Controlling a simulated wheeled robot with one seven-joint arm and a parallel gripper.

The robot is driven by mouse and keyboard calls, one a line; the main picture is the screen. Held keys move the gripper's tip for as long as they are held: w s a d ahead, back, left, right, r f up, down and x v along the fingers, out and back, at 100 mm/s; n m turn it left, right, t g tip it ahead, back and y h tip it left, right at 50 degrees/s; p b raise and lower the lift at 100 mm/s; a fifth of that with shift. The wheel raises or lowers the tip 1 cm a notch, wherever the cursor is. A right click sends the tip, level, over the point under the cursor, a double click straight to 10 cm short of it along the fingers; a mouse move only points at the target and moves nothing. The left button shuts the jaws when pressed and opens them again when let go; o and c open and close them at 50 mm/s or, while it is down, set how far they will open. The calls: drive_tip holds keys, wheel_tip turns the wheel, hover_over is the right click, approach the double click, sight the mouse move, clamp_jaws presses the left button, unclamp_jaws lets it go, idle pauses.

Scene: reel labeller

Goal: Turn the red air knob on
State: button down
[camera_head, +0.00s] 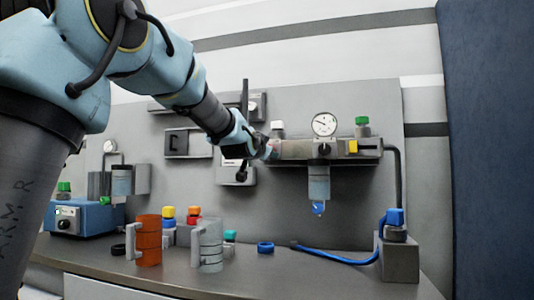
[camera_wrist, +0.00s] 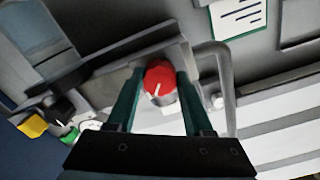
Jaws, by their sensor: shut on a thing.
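The red air knob (camera_wrist: 158,80) shows in the wrist view, with a short white line on its face. The two dark green fingers of my gripper (camera_wrist: 156,88) stand on either side of it and are shut on it. In the head view my gripper (camera_head: 265,148) reaches the left end of the grey air unit (camera_head: 294,149) on the back panel. The knob is mostly hidden there by my gripper.
A round gauge (camera_head: 324,124), a yellow part (camera_head: 352,146) and a green-capped part (camera_head: 362,126) sit on the air unit. An orange mug (camera_head: 149,240), a grey mug (camera_head: 210,244) and a blue ring (camera_head: 265,247) stand on the bench below. A blue hose (camera_head: 335,257) lies at right.

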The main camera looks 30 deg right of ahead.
drive_tip(key=shift+m, duration=0.6)
drive_tip(key=shift+c, duration=1.4)
unclamp_jaws()
drive_tip(key=b+v, duration=0.1)
drive_tip(key=v, duration=0.9)
drive_tip(key=shift+s+a, duration=0.3)
